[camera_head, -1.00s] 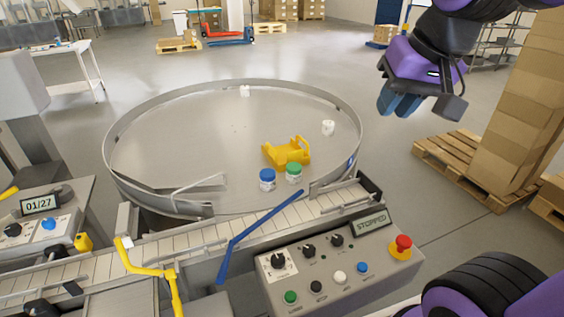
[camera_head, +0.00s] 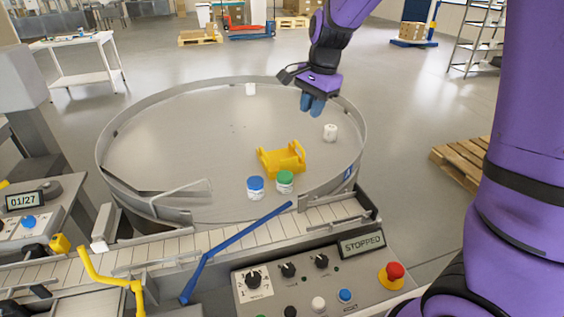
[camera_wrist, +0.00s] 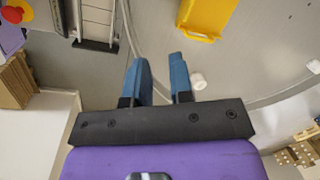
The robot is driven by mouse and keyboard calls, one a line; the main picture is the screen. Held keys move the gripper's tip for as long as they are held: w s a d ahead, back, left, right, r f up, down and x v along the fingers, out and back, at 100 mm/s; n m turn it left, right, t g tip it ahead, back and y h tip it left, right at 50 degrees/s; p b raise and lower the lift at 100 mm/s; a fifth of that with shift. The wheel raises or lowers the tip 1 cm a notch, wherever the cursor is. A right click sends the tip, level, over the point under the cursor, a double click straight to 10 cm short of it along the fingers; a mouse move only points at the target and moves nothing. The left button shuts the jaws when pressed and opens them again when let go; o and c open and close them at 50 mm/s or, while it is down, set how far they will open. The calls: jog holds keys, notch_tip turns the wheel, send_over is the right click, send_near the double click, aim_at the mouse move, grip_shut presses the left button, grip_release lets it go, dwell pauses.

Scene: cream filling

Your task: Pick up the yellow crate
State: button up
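The yellow crate (camera_head: 282,160) sits on the round metal table (camera_head: 180,140), right of its middle. Its near part also shows at the top of the wrist view (camera_wrist: 206,16). My gripper (camera_head: 312,106) is above the far right part of the table, apart from the crate, with its blue fingers pointing down. In the wrist view the two blue fingers (camera_wrist: 161,75) have a gap between them and hold nothing. The crate lies ahead of the fingertips there.
A blue-lidded jar (camera_head: 255,187) and a green-lidded jar (camera_head: 285,182) stand just in front of the crate. A white jar (camera_head: 330,132) stands right of it, another (camera_head: 250,89) at the far rim. A raised rim encloses the table. The conveyor (camera_head: 320,214) and control panel (camera_head: 310,280) are nearer.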

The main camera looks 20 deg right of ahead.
jog(key=w+a+f+m, duration=0.1)
jog(key=w+f, duration=0.2)
jog(key=f, duration=0.1)
jog(key=w+a+f+m+h, duration=0.1)
jog(key=w+f+m, duration=0.1)
jog(key=f, duration=0.3)
jog(key=w+a+f+m+g, duration=0.1)
jog(key=w+f+m, duration=0.1)
jog(key=w+f, duration=0.2)
jog(key=shift+w+a+f+h, duration=0.1)
jog(key=shift+f+h, duration=0.1)
jog(key=shift+h, duration=0.1)
send_over(288, 168)
notch_tip(288, 168, down, 6)
jog(key=shift+w+a+r, duration=0.1)
jog(key=shift+a+r, duration=0.05)
jog(key=shift+r, duration=0.05)
jog(key=shift+w+d+f, duration=0.1)
jog(key=shift+d+f, duration=0.05)
jog(key=shift+f, duration=1.15)
jog(key=shift+d+f, duration=0.1)
jog(key=shift+f, duration=1.15)
grip_shut()
